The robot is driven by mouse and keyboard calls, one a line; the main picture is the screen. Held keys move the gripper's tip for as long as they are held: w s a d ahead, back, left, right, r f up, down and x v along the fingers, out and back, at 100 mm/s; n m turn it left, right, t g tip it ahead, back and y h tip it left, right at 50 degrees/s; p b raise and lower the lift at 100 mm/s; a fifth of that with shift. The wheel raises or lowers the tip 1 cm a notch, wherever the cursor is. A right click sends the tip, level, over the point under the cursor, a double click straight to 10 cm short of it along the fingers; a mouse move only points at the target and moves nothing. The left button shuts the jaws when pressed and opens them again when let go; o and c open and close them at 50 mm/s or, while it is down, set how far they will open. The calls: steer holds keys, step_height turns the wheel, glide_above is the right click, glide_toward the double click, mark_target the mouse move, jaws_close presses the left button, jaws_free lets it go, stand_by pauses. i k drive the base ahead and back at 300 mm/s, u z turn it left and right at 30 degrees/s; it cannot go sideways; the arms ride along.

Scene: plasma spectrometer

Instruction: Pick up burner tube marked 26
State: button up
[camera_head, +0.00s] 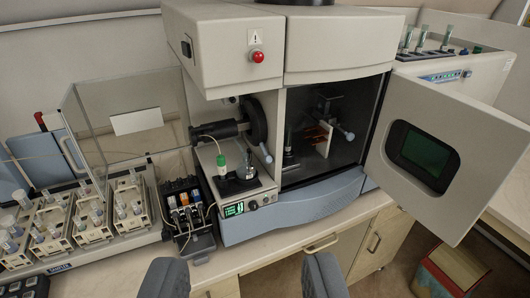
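No number 26 is legible on any tube, so I cannot tell which one is the marked burner tube. Several clear tubes with greenish tops stand upright in a rack (430,52) on top of the unit at the far right. The spectrometer (235,60) stands in the middle, and its chamber door (445,150) is swung open to the right. A slim upright part (290,150) shows inside the dark chamber; its details are too small to tell. My gripper (244,273) is open and empty at the bottom edge, in front of the bench and apart from everything.
A small pump (187,210) sits beside the machine. A bin (450,272) stands on the floor at lower right.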

mark_target(287, 151)
steer(key=u, duration=3.15)
steer(key=k, duration=1.45)
steer(key=z, duration=1.95)
steer(key=i, duration=0.95)
steer(key=z, duration=0.05)
